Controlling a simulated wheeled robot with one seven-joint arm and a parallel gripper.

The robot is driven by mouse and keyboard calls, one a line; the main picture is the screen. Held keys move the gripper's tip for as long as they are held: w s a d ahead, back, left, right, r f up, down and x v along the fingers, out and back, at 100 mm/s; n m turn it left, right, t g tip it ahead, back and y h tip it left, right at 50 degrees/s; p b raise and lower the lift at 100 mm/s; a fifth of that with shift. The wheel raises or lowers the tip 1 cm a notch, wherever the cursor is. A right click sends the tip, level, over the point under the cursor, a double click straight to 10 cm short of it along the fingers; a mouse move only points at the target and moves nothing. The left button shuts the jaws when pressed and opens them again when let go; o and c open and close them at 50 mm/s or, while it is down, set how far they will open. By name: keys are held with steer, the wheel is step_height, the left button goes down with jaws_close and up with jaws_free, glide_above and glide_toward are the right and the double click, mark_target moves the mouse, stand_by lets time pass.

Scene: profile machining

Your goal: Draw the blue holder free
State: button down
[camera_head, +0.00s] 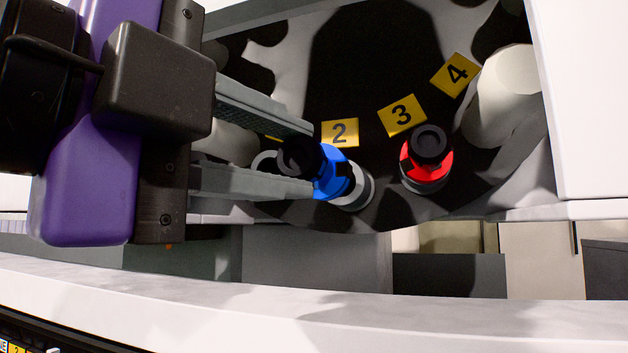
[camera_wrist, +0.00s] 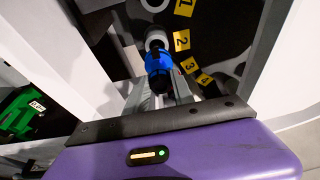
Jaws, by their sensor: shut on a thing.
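The blue holder (camera_head: 330,178) has a black round end and a grey ring at its other end, in the head view. It sits close to the yellow tag 2 (camera_head: 340,133). My gripper (camera_head: 312,160) reaches in from the left with its two grey fingers shut on the blue holder. In the wrist view the blue holder (camera_wrist: 158,64) shows beyond my gripper's fingers (camera_wrist: 160,92). Its lower part is partly hidden, and I cannot tell whether it is still seated in its place.
A red holder (camera_head: 426,160) stands right of the blue one, near tag 3 (camera_head: 402,115). Tag 4 (camera_head: 456,74) is farther back, beside a pale cylinder (camera_head: 505,95). A white panel (camera_head: 585,100) bounds the right side. A pale ledge (camera_head: 300,305) runs along the front.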

steer(key=shift+s+a, duration=0.15)
steer(key=shift+s, duration=0.3)
steer(key=shift+s+a, duration=0.1)
steer(key=shift+s, duration=0.2)
stand_by(0.4)
